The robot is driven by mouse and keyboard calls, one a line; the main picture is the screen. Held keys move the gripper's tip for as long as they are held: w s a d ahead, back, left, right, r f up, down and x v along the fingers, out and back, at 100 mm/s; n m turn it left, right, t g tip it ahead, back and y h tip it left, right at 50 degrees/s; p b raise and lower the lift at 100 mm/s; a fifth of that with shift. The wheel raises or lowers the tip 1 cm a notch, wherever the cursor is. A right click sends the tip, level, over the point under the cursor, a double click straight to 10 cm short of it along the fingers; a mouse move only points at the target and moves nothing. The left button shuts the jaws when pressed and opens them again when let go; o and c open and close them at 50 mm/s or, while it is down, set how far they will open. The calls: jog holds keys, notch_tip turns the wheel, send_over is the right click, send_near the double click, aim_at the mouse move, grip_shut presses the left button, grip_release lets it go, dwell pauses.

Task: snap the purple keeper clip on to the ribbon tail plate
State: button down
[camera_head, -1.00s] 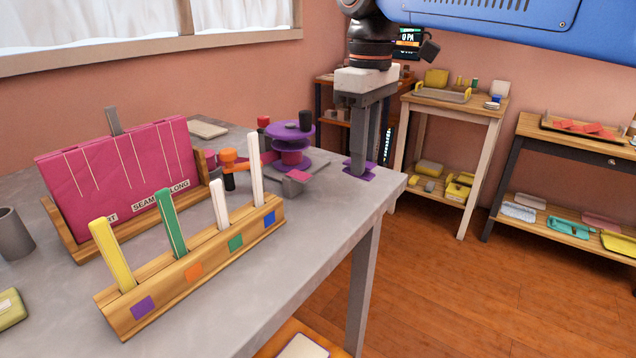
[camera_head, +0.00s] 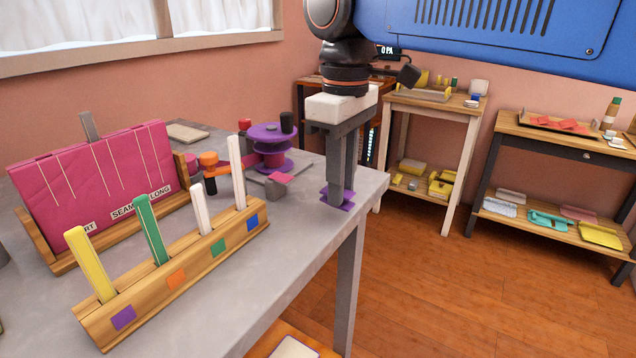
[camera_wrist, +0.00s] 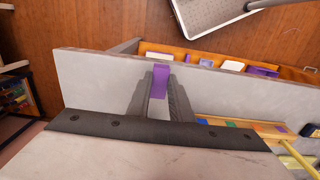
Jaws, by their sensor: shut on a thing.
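My gripper (camera_head: 341,190) points down near the right end of the grey table (camera_head: 368,190). It is shut on the purple keeper clip (camera_head: 338,200), which shows at its fingertips. The wrist view shows the clip (camera_wrist: 160,82) between the two fingers, with the table's edge close beside it. I cannot tell whether the clip touches the tabletop. A purple spool (camera_head: 272,135) wound with pink ribbon stands left of and behind the gripper. A small grey block with a pink top (camera_head: 279,184), perhaps the ribbon tail plate, sits in front of the spool, apart from the clip.
A wooden rack (camera_head: 180,275) holds yellow, green and white upright strips. A pink gown panel (camera_head: 100,185) stands in a wooden holder at the left. An orange-and-black piece (camera_head: 209,165) sits by the spool. Shelved side tables (camera_head: 440,105) stand behind. Floor to the right is clear.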

jog(key=shift+w+a, duration=0.8)
jog(key=shift+a, duration=0.35)
jog(key=shift+w+a, duration=0.75)
jog(key=shift+a, duration=0.35)
jog(key=c, duration=2.3)
grip_release()
grip_shut()
jog(key=shift+a, duration=0.15)
jog(key=shift+w+a, duration=0.45)
jog(key=shift+a, duration=0.15)
jog(key=shift+w+a, duration=0.35)
jog(key=shift+a, duration=0.2)
